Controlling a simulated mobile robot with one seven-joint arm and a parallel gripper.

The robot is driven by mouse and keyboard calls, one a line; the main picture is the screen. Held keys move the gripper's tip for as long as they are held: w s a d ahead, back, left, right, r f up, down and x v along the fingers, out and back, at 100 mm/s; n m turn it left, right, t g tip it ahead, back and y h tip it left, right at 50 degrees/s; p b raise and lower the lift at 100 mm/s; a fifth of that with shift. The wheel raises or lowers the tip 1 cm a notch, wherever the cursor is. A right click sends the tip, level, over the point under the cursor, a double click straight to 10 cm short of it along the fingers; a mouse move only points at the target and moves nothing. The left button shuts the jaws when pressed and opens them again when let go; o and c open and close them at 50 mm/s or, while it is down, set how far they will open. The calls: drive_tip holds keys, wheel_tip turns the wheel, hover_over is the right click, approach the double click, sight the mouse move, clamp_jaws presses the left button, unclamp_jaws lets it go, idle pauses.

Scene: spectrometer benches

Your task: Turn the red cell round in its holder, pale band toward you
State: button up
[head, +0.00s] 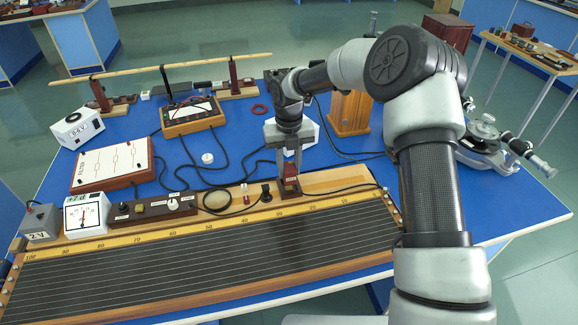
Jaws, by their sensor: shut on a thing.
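The red cell (290,171) is small in the head view, upright just right of the middle. Its lower part is at the dark holder (290,190), which stands on the wooden strip behind the long scale. I cannot tell how far it sits in the holder. My gripper (290,168) points down over it, one finger on each side, shut on the cell. The fingers hide part of the cell's sides. No pale band can be made out at this size.
The slanted ruled board (210,255) fills the front. A wooden block (350,113) stands behind to the right. Black cables cross the blue bench (225,140).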

drive_tip(key=shift+f+b, duration=0.7)
drive_tip(key=shift+f, duration=0.95)
drive_tip(key=o, duration=1.2)
wheel_tip(320, 180, up, 18)
drive_tip(key=shift+f+p, duration=0.25)
drive_tip(key=shift+p, duration=0.3)
